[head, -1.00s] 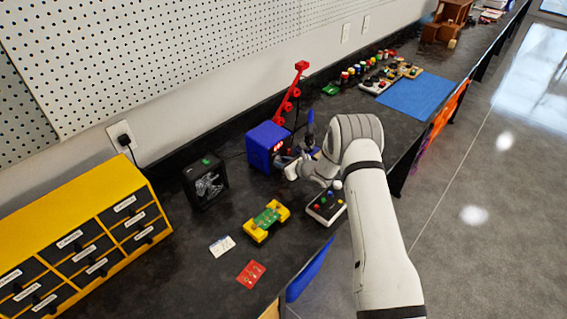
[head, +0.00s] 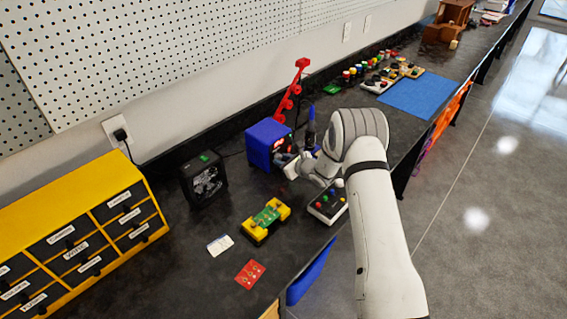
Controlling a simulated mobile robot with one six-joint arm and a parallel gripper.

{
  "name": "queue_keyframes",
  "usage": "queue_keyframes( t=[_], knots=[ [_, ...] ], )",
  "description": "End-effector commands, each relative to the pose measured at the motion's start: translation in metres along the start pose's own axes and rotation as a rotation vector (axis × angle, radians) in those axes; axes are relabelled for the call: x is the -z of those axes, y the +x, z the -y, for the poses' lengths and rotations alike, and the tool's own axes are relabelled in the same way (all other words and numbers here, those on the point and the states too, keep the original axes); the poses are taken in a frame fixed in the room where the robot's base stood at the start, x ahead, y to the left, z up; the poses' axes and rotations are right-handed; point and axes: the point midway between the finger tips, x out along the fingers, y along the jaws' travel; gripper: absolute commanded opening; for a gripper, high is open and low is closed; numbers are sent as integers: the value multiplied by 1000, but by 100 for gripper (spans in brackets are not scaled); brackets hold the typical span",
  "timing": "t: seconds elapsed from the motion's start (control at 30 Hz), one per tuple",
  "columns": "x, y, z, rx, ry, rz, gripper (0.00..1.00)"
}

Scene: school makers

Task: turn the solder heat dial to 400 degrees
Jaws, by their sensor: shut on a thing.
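The solder station is a blue box (head: 266,136) on the black bench, left of my arm, with a red-lit display on its front. Its heat dial is hidden behind my gripper, and the number on the display cannot be read. My gripper (head: 288,160) is at the front of the blue box, shut on what appears to be the dial. The fingertips are small and partly hidden by my wrist. A dark blue soldering iron (head: 310,128) stands upright just right of the box.
A red jointed arm (head: 292,92) rises behind the station. A black fan box (head: 204,180), a yellow holder with a green board (head: 266,220) and a button box (head: 328,206) stand nearby. Yellow drawers (head: 85,235) fill the left. A blue mat (head: 418,95) lies farther back.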

Motion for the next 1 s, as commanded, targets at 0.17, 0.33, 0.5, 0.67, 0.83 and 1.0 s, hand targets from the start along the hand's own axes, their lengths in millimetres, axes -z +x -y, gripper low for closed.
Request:
queue_keyframes(
  t=[0.17, 0.33, 0.5, 0.67, 0.83, 1.0],
  knots=[
    [0, 0, 1, 1, 1, -1, 29],
    [0, 0, 1, 1, 1, -1, 43],
    [0, 0, 1, 1, 2, -1, 48],
    [0, -2, 1, 1, 2, -1, 48],
    [2, -20, 1, 3, 4, -2, 48],
    [2, -48, 1, 2, 2, -2, 48]
  ],
)
